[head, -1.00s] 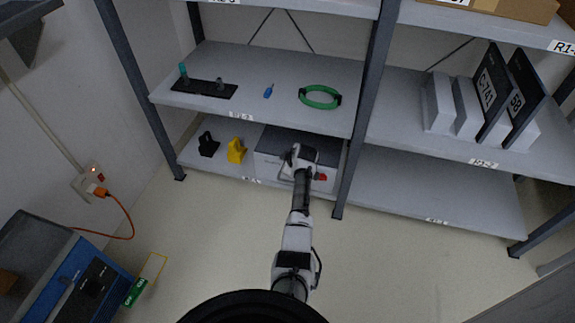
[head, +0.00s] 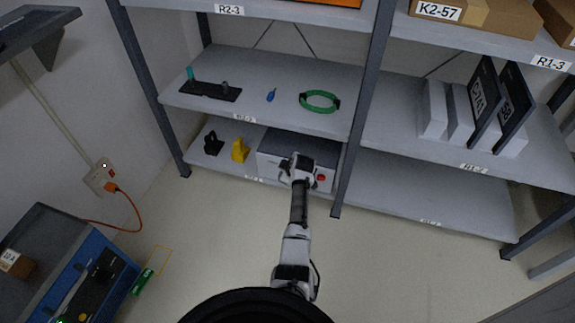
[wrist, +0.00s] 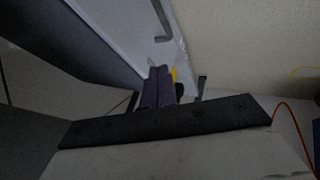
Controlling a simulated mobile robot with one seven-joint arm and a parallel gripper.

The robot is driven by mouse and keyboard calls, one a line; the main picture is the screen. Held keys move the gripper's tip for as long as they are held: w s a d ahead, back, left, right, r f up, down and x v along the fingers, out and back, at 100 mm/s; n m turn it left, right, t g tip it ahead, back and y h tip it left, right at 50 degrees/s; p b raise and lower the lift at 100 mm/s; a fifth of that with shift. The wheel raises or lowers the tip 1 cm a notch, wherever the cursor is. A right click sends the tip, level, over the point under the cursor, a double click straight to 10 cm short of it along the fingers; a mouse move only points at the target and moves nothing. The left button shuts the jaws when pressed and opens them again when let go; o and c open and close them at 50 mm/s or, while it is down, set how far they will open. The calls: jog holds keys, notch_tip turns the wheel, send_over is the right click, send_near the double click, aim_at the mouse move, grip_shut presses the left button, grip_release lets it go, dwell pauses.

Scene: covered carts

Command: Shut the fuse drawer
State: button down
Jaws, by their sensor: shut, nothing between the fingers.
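A grey box (head: 270,150) with a dark top and a red button (head: 321,178) stands on the bottom shelf of the left rack. My gripper (head: 297,165) is in front of it and hides the middle of its front. I cannot make out the fuse drawer's edges or how far out it stands in the head view. In the wrist view my gripper (wrist: 157,88) is shut and empty, its fingers close together. A pale panel (wrist: 120,35) with a grey bar handle (wrist: 161,20) lies beyond the fingers. I cannot tell whether the fingertips touch it.
A yellow piece (head: 239,151) and a black piece (head: 213,144) stand left of the box. A rack post (head: 352,140) is close on its right. A blue-sided cart (head: 85,275) is at lower left, with an orange cable (head: 135,208). The floor before the rack is clear.

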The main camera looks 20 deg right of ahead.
jog(key=p+v, duration=0.6)
jog(key=v, duration=0.1)
